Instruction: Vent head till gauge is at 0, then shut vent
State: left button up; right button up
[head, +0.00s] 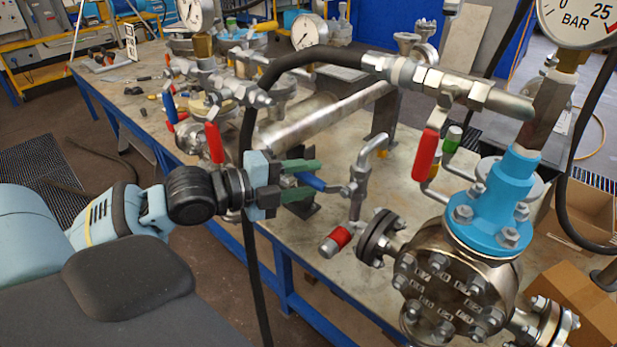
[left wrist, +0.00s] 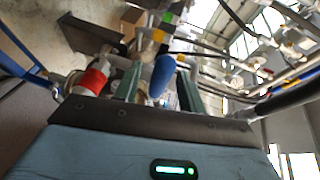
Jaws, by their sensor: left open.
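My left gripper (head: 308,181) is open, its two green fingers on either side of the blue lever (head: 318,184) of a small valve (head: 356,188) with a bent metal outlet pipe (head: 375,150). In the left wrist view the blue lever (left wrist: 163,73) stands between the open fingers (left wrist: 160,90); I cannot tell whether they touch it. The vessel head (head: 495,205) is blue and bolted. Above it, the BAR gauge (head: 577,18) is cut off by the top edge, and its needle cannot be read. My right gripper is not in view.
A red-handled lever (head: 427,153) and a green-tipped lever (head: 453,138) hang near the head. A red-ended fitting (head: 336,241) sits below the small valve. A black hose (head: 252,120) arches over the bench (head: 340,285). Cardboard boxes (head: 575,300) stand at right.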

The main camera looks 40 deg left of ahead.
pick_arm(q)
jog(key=shift+w+d, duration=0.3)
jog(key=shift+w, duration=0.15)
grip_shut()
